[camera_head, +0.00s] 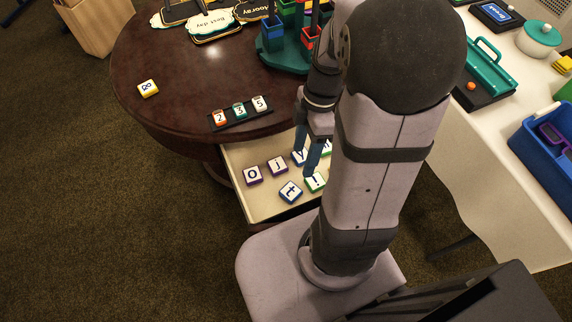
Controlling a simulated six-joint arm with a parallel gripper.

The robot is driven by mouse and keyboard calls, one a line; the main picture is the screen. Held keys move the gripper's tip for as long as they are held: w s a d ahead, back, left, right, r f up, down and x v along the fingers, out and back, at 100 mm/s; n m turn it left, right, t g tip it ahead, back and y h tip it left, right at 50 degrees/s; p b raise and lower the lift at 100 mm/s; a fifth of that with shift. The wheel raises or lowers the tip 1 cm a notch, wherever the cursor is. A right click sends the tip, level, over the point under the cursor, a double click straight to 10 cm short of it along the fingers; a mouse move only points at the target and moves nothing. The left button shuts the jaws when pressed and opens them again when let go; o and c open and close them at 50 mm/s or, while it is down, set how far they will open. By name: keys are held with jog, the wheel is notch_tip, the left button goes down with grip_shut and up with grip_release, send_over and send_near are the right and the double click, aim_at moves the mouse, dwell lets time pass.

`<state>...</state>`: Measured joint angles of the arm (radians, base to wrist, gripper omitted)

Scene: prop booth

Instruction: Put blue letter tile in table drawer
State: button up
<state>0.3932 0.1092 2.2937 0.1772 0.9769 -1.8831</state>
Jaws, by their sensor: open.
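The table drawer (263,207) is pulled open below the round dark table and holds several letter tiles. A blue-edged tile with a "t" (291,192) lies flat near the front of the drawer. Another tile (298,158) that looks blue-edged lies further back, partly hidden by my gripper. My gripper (307,160) points down over the right part of the drawer, with its blue fingers open. I see nothing held between them. My arm hides the right side of the drawer.
Purple-edged tiles "o" (253,175) and "j" (278,166) and a green-edged tile (315,182) share the drawer. On the table (180,70) are a yellow-edged tile (148,88), a number rack (241,117), signs and a green-based organizer. A white table (480,140) stands right.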

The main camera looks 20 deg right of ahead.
jog(key=s+a+m+t+h, duration=0.1)
jog(key=a+m, duration=0.4)
jog(key=m, duration=1)
jog(key=shift+s+a+f+m+t+h, duration=0.3)
jog(key=shift+a+m+t+h, duration=0.1)
jog(key=shift+h, duration=0.4)
notch_tip(320, 180, up, 18)
jog(key=p, duration=1.8)
jog(key=shift+r, duration=0.2)
